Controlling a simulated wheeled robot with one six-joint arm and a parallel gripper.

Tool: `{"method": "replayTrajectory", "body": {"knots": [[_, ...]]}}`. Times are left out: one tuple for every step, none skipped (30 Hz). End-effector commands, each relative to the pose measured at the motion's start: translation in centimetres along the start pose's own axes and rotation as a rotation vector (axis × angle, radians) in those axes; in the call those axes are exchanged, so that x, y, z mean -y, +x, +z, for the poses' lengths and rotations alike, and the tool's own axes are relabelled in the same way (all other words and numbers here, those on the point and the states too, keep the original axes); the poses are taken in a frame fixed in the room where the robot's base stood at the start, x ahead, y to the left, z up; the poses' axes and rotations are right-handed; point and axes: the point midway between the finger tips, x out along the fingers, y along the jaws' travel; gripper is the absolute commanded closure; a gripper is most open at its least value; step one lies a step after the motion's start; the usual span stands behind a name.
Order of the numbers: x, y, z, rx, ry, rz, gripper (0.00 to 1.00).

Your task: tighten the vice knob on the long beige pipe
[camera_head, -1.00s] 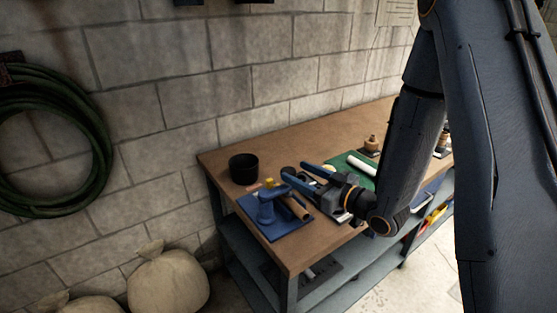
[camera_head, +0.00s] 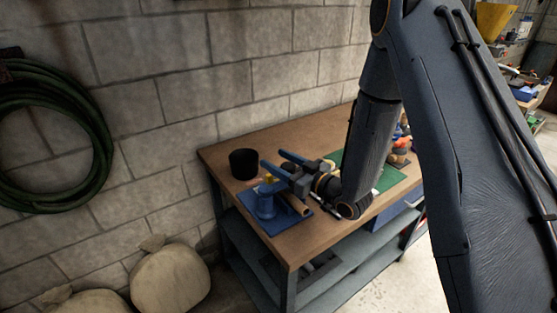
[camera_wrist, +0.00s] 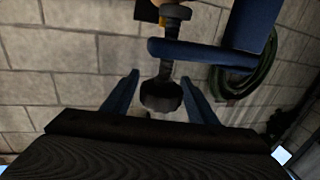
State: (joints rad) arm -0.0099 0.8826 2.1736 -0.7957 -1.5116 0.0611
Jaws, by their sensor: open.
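A blue vice (camera_head: 265,204) stands on a blue board on the wooden bench, with a short beige pipe piece (camera_head: 297,204) beside it. My gripper (camera_head: 273,158) is open above and behind the vice in the head view. In the wrist view, a dark knob (camera_wrist: 160,96) on a stem shows between the open fingers (camera_wrist: 159,80), with a gap on each side. I cannot tell how deep it sits between them. A blue bar of the vice (camera_wrist: 205,54) crosses just beyond the fingertips. The long pipe cannot be told apart; my arm hides part of the bench.
A black pot (camera_head: 243,164) stands at the bench's left end, close to my fingertips. A green mat (camera_head: 388,179) lies behind my wrist. The bench top (camera_head: 240,146) is bare along the wall. Sacks (camera_head: 172,281) lie on the floor; a hose (camera_head: 98,150) hangs on the wall.

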Motion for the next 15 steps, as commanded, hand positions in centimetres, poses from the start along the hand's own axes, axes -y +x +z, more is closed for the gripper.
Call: {"method": "replayTrajectory", "body": {"knots": [[-0.01, 0.00, 0.02, 0.000, 0.000, 0.000, 0.47], [-0.01, -0.01, 0.02, 0.000, 0.000, 0.000, 0.47], [-0.01, -0.01, 0.03, 0.000, 0.000, 0.000, 0.47], [-0.01, -0.02, 0.03, 0.000, 0.000, 0.000, 0.47], [-0.02, -0.02, 0.03, 0.000, 0.000, 0.000, 0.50], [-0.01, -0.03, 0.03, 0.000, 0.000, 0.000, 0.57], [-0.02, -0.03, 0.03, 0.000, 0.000, 0.000, 0.62], [-0.02, -0.03, 0.03, 0.000, 0.000, 0.000, 0.67], [-0.02, -0.04, 0.02, 0.001, 0.000, 0.000, 0.74], [-0.02, -0.04, 0.02, 0.000, 0.000, 0.000, 0.79], [-0.02, -0.04, 0.02, 0.001, 0.000, 0.000, 0.84], [-0.02, -0.04, 0.02, 0.001, 0.000, 0.000, 0.88], [-0.02, -0.04, 0.02, 0.001, 0.000, 0.000, 0.88], [-0.02, -0.04, 0.02, 0.001, 0.000, 0.001, 0.88], [-0.01, -0.04, 0.02, 0.001, 0.000, 0.002, 0.88]]}}
